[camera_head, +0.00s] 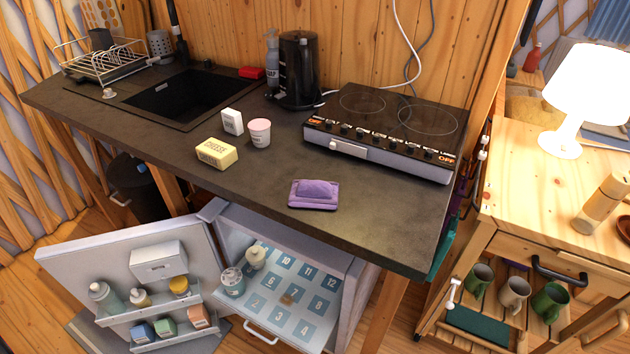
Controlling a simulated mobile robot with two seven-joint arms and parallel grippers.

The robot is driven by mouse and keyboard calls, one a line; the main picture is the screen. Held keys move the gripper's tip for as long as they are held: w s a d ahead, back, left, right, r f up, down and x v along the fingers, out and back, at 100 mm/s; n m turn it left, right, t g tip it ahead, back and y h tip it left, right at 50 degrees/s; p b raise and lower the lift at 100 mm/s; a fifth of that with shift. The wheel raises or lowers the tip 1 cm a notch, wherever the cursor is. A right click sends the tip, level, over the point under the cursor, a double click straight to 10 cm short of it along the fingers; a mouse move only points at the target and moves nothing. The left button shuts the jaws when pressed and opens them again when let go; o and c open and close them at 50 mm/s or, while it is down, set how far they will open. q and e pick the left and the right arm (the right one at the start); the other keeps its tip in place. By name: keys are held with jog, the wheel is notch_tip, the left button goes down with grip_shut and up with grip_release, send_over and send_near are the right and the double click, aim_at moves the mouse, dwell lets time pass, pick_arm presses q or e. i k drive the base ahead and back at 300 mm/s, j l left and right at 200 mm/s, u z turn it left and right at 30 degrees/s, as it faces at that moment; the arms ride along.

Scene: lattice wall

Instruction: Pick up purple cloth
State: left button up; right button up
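The purple cloth (314,194) lies folded on the dark countertop (385,215), close to its front edge. It sits in front of the two-burner cooktop and right of the yellow cheese block. Nothing covers it. Neither of my grippers shows in the head view.
A cheese block (216,153), a white carton (232,121) and a pink cup (259,133) stand left of the cloth. The cooktop (384,128) and black kettle (299,72) are behind. Below, an open fridge door (130,262) sticks out. The counter right of the cloth is clear.

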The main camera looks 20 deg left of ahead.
aim_at(304, 194)
jog(key=u, duration=1.45)
jog(key=k+l+u, duration=0.1)
jog(key=l+u, duration=0.3)
jog(key=k+l+u, duration=0.15)
jog(key=u, duration=0.25)
jog(key=k+l+u, duration=0.15)
jog(key=u, duration=0.25)
jog(key=k+l, duration=0.25)
jog(key=k, duration=0.05)
